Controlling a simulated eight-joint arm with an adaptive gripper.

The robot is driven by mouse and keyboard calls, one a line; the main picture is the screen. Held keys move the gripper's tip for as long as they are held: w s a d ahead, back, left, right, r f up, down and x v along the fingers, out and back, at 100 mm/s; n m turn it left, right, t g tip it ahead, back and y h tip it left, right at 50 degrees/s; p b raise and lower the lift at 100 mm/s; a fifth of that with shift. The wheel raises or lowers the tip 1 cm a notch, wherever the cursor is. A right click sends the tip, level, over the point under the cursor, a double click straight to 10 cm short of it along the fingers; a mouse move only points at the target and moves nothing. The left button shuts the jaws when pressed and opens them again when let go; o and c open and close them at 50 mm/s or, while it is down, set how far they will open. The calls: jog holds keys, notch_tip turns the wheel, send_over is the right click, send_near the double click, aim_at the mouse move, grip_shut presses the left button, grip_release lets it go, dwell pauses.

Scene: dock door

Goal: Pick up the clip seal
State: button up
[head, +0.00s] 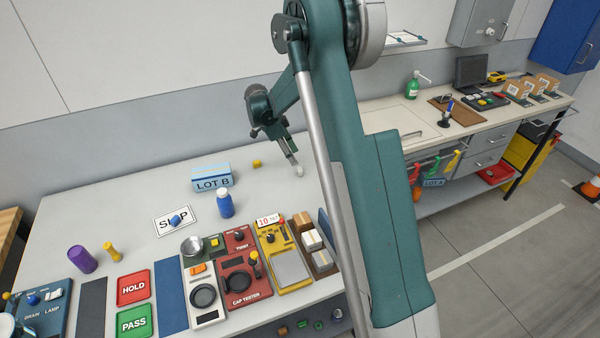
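I cannot tell for sure which thing is the clip seal. A small yellow piece (257,163) lies on the grey bench to the right of the LOT B box. A small blue piece (175,219) lies on the white SHIP card (165,229). My gripper (297,168) points down over the back of the bench, to the right of the yellow piece and apart from it. A small pale shape shows at its tip. Whether that is a fingertip or a held thing, and whether the fingers are open or shut, is too small to tell.
The blue LOT B box (212,178) and a blue bottle (225,205) stand left of my gripper. A purple cylinder (82,259) and a yellow one (111,252) are farther left. The red cap tester (244,277) and yellow scale (284,262) fill the front. My arm hides the bench's right end.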

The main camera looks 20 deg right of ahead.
aim_at(300, 169)
jog(key=shift+f, duration=0.1)
jog(key=shift+x, duration=1.2)
jog(key=shift+d+f, duration=0.1)
jog(key=shift+x, duration=2.45)
jog(key=shift+s, duration=0.15)
jog(key=c, duration=0.7)
